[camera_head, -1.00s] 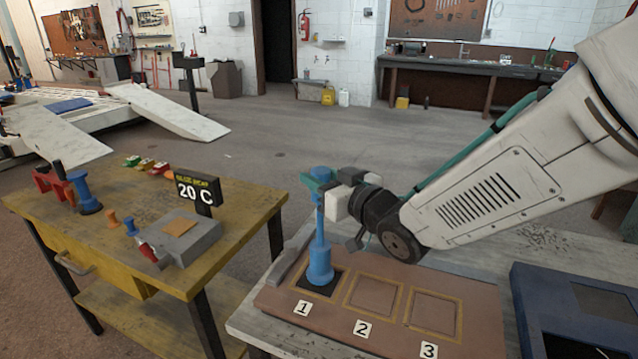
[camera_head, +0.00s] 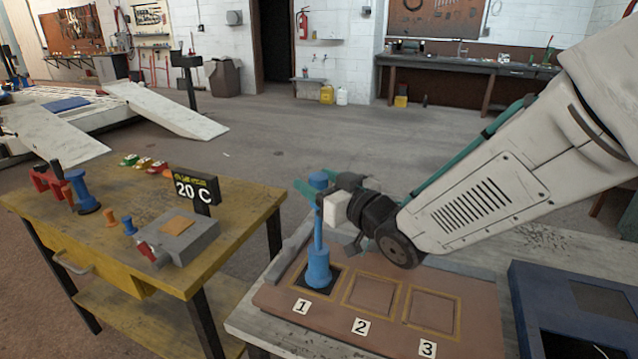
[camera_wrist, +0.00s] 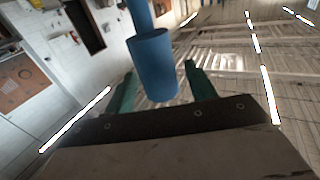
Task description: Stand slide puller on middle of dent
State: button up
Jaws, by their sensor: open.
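The blue slide puller (camera_head: 319,268) stands upright on the dark square of the brown board (camera_head: 390,328), in the frame marked 1. It has a wide round foot, a thin shaft and a thicker top. My gripper (camera_head: 312,190) is at its upper end, with green fingers spread apart. In the wrist view, the puller's blue top (camera_wrist: 153,62) shows between the two open fingers (camera_wrist: 160,88), with gaps at both sides. I cannot make out a dent shape; the foot hides part of the dark square.
Empty frames 2 (camera_head: 372,296) and 3 (camera_head: 433,311) lie to the right on the board. A dark blue case (camera_head: 530,310) sits at the bench's right. The yellow table (camera_head: 110,240) at left holds a 20 C sign (camera_head: 195,188), a grey box (camera_head: 180,238) and several small tools.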

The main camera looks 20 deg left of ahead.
jog(key=v, duration=1.2)
jog(key=w+d+m+t+h, duration=0.1)
jog(key=d+m+h, duration=0.4)
jog(key=d, duration=0.6)
jog(key=w+d+m+h, duration=0.2)
jog(key=d+h, duration=0.5)
jog(key=d, duration=0.5)
jog(key=s+d+m+g+h, duration=0.1)
jog(key=s+d+g, duration=0.3)
jog(key=s, duration=0.7)
jog(key=s+d+m+g+h, duration=0.2)
jog(key=s+d+g, duration=0.3)
jog(key=s, duration=0.7)
jog(key=d+m, duration=0.1)
jog(key=d, duration=0.1)
jog(key=shift+d+f+m, duration=0.3)
jog(key=shift+f+m, duration=0.1)
